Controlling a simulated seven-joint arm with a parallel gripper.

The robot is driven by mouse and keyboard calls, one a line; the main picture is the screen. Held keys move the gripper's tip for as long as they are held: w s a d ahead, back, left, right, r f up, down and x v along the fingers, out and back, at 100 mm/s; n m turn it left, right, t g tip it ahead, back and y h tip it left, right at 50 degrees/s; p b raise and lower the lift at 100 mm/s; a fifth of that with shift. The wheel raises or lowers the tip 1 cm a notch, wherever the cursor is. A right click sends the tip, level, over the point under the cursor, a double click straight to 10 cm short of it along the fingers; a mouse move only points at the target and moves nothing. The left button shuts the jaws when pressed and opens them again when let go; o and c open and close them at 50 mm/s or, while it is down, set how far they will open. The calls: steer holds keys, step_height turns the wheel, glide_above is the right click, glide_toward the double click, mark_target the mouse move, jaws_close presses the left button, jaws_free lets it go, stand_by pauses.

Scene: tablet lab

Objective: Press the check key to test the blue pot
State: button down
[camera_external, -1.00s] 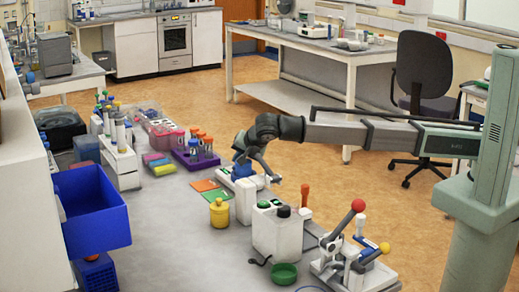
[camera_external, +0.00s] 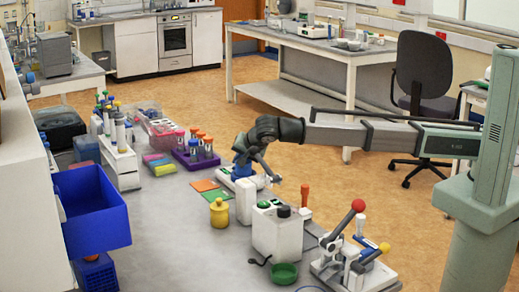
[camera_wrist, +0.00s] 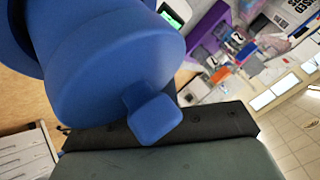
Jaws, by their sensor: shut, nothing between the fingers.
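The blue pot (camera_external: 243,170) stands upright on a low white device (camera_external: 226,183) in the external view, partly hidden behind my gripper. In the wrist view the blue pot (camera_wrist: 115,60) fills the upper left, very close to the camera, with its small rounded knob toward the middle. A small lit green display (camera_wrist: 172,15) shows just past the pot. My gripper (camera_external: 273,179) is shut and empty, pointing down just right of the pot. Whether it touches the device is unclear. The check key cannot be made out.
A yellow pot (camera_external: 219,213) and a white box (camera_external: 245,202) stand nearby. A purple rack of tubes (camera_external: 196,160) and coloured cards (camera_external: 205,186) lie behind. A larger white unit (camera_external: 277,234) and a lever device (camera_external: 352,262) stand in front. Bare bench (camera_external: 185,235) shows left of these.

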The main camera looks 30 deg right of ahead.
steer(key=shift+f, duration=0.15)
stand_by(0.5)
steer(key=shift+r, duration=0.8)
steer(key=shift+r, duration=0.15)
steer(key=shift+r, duration=2.35)
